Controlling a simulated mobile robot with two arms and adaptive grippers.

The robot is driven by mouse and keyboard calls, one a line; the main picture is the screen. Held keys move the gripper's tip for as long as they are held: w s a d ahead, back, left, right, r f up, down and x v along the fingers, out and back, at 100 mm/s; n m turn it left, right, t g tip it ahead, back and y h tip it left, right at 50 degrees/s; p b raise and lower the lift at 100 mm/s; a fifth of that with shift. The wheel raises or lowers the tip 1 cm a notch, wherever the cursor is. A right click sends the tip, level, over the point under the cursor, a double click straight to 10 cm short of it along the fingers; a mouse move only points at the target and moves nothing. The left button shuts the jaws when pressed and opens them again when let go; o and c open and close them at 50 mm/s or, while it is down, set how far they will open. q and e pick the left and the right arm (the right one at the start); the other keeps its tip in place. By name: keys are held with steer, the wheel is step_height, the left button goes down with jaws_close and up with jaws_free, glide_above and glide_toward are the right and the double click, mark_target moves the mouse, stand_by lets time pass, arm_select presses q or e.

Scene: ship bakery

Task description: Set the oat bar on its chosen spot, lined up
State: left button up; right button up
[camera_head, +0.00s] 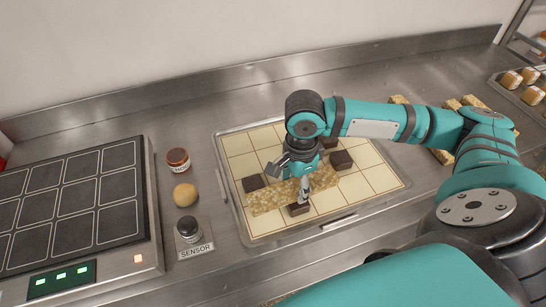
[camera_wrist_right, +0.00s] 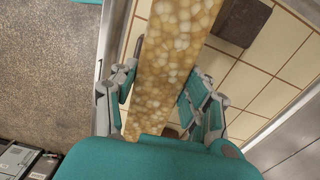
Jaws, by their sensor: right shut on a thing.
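The oat bar (camera_head: 264,201) is a long, pale golden, nutty bar over the front half of the gridded cream tray (camera_head: 238,143), slanting slightly up to the right. My right gripper (camera_head: 290,183) points down over its middle and is shut on it. In the wrist view the oat bar (camera_wrist_right: 174,50) runs lengthwise between the two fingers (camera_wrist_right: 158,92). I cannot tell whether it rests on the tray or hangs just above. Dark brown squares stand around it: one at the left (camera_head: 253,183), one in front (camera_head: 298,209), one at the right (camera_head: 341,160). My left gripper is out of view.
Left of the tray stand a brown jar (camera_head: 178,161), a round bun (camera_head: 185,194) and a sensor (camera_head: 188,231). A dark grid panel (camera_head: 72,200) fills the far left. More golden bars (camera_head: 470,102) lie behind my right arm. A pastry tray (camera_head: 524,92) is far right.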

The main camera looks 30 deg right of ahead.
steer(key=shift+w+d+m, duration=0.15)
steer(key=shift+w+m, duration=0.15)
steer(key=w, duration=0.2)
steer(key=w+d, duration=0.1)
steer(key=w, duration=0.2)
steer(key=w+d+p, duration=0.1)
steer(key=w, duration=0.1)
steer(key=shift+w+f, duration=0.3)
steer(key=shift+w, duration=0.05)
glide_above(275, 157)
steer(key=shift+s+a+f+p, duration=0.1)
steer(key=shift+s+f+p, duration=0.3)
steer(key=shift+s+p, duration=0.05)
steer(key=shift+w+f, duration=0.15)
steer(key=shift+w, duration=0.35)
steer(key=f+p, duration=0.1)
steer(key=f, duration=0.2)
steer(key=shift+d+f, duration=0.1)
steer(key=shift+d, duration=0.1)
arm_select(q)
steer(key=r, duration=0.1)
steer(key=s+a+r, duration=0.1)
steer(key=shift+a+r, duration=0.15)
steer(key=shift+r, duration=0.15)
arm_select(e)
steer(key=shift+f, duration=0.1)
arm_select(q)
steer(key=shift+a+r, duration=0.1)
arm_select(e)
steer(key=shift+s, duration=0.1)
